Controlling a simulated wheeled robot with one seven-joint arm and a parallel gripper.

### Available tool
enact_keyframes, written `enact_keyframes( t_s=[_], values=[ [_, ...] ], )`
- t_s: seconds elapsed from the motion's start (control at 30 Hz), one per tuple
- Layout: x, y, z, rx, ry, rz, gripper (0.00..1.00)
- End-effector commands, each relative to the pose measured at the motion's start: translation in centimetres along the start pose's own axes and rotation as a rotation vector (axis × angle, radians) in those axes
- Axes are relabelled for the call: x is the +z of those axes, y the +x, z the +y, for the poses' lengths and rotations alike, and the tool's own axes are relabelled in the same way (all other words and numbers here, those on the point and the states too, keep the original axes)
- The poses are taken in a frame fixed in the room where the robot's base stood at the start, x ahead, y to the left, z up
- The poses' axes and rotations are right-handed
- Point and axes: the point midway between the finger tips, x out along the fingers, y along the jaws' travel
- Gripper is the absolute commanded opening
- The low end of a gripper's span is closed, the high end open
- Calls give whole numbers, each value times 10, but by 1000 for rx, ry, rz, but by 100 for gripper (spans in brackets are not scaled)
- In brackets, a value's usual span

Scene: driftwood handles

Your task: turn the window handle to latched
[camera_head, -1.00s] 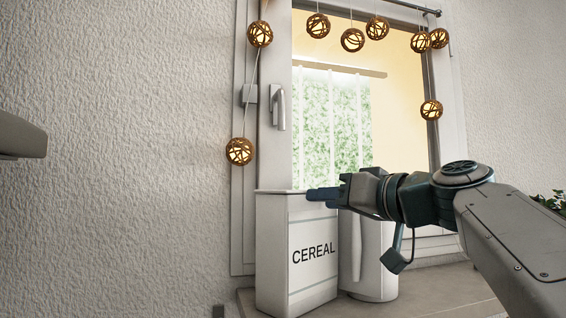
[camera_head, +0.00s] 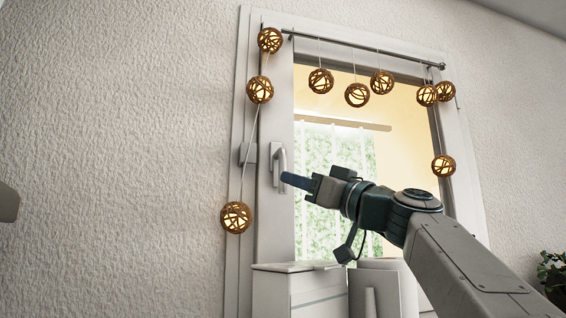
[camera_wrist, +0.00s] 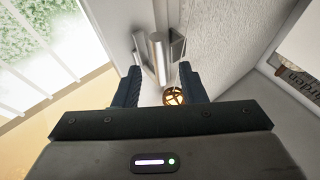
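The window handle (camera_head: 279,165) is pale grey and sits on the left side of the window frame. Its grip hangs straight down from its pivot. My gripper (camera_head: 288,179) is just right of the handle's lower part in the head view. In the wrist view, the handle (camera_wrist: 158,52) lies ahead, and its near end shows in the gap between the two dark fingers of my gripper (camera_wrist: 160,76). The fingers are open, with space on both sides of the handle. I cannot tell how deep the handle reaches between them.
A string of glowing woven balls (camera_head: 260,90) hangs down the frame's left side and along the top rod. A white box (camera_head: 298,290) and a white canister (camera_head: 385,285) stand below my arm. The textured wall (camera_head: 120,130) left of the window is clear.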

Motion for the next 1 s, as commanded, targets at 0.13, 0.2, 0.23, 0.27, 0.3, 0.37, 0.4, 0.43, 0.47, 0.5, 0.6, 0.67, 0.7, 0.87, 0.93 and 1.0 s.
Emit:
enact_keyframes(
  t_s=[0.13,0.2,0.23,0.27,0.3,0.37,0.4,0.43,0.47,0.5,0.6,0.67,0.7,0.87,0.93,1.0],
  values=[
    [-4,27,0,-1,3,0,38],
    [-4,35,-1,-3,1,0,38],
    [-4,38,-1,-2,1,0,38],
    [-3,41,0,-2,2,0,38],
    [-3,44,0,-1,2,0,38],
    [-2,48,0,-1,1,0,38],
    [-1,49,0,-1,1,0,38],
    [-1,50,0,0,1,0,38],
    [-1,51,0,0,0,0,38],
    [0,52,0,0,0,0,38],
    [0,52,0,0,-1,0,38],
    [0,52,0,0,-1,0,38],
    [0,52,0,0,0,0,38],
    [0,52,0,0,0,0,10],
    [0,52,0,0,0,0,0],
    [0,52,0,0,0,0,0]
  ],
)
